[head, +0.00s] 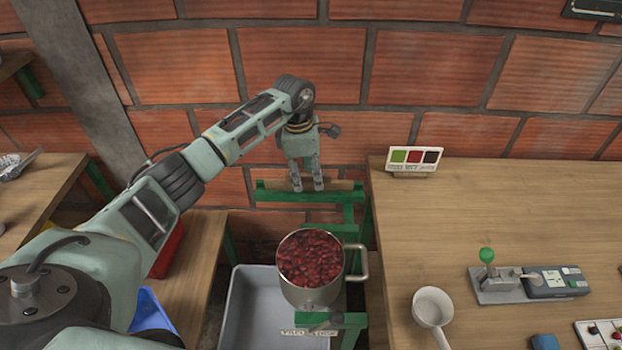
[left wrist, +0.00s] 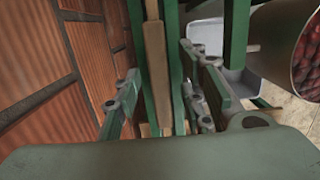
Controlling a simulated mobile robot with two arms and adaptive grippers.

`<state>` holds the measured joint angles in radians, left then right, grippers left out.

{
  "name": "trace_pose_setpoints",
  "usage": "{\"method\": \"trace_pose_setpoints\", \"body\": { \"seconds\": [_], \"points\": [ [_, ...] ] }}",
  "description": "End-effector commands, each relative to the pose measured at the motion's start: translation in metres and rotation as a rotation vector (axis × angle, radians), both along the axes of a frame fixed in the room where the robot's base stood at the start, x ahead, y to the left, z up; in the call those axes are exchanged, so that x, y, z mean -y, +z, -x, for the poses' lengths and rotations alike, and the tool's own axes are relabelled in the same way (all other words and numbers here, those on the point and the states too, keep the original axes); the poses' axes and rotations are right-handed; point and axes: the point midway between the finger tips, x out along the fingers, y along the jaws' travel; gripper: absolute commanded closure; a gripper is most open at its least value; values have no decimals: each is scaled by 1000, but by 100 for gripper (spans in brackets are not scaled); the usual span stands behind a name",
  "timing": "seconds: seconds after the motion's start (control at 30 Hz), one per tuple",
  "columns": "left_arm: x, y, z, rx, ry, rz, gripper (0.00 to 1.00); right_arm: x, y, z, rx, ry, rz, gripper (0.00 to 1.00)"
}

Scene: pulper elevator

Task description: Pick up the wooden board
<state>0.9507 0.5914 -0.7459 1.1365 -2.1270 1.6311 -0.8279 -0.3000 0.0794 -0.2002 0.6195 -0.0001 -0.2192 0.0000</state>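The wooden board (head: 340,185) is a narrow brown strip at a green metal frame in front of the brick wall, in the middle of the head view. In the left wrist view the board (left wrist: 157,75) runs lengthwise between the two fingers. My left gripper (head: 307,186) points down over the board, with its fingertips at the height of the green bar. In the left wrist view the left gripper (left wrist: 165,95) is open, with gaps between each finger and the board. The fingers hide part of the board in the head view. My right gripper is not in view.
A metal pot (head: 310,292) of red cherries stands on the green frame (head: 325,196) just in front. A grey bin (head: 250,310) is below. The right table (head: 480,210) holds a sign (head: 413,160), a white ladle (head: 432,306) and a lever device (head: 495,284). The brick wall is close behind.

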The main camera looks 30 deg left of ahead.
Motion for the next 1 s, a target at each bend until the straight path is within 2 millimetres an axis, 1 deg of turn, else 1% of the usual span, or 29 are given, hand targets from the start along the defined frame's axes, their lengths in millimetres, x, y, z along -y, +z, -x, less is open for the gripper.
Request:
{"method": "trace_pose_setpoints", "body": {
  "seconds": [0.03,0.13,0.4,0.83,1.0],
  "points": [
    [2,-6,0,-3,1,1,62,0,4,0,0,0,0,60],
    [2,-15,-1,-1,1,1,62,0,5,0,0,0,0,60],
    [2,-18,-1,2,-1,-1,62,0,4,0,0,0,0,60],
    [2,-18,-1,2,-1,-1,100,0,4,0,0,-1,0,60],
    [2,-17,-1,2,-1,0,100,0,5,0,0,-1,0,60]
  ]
}}
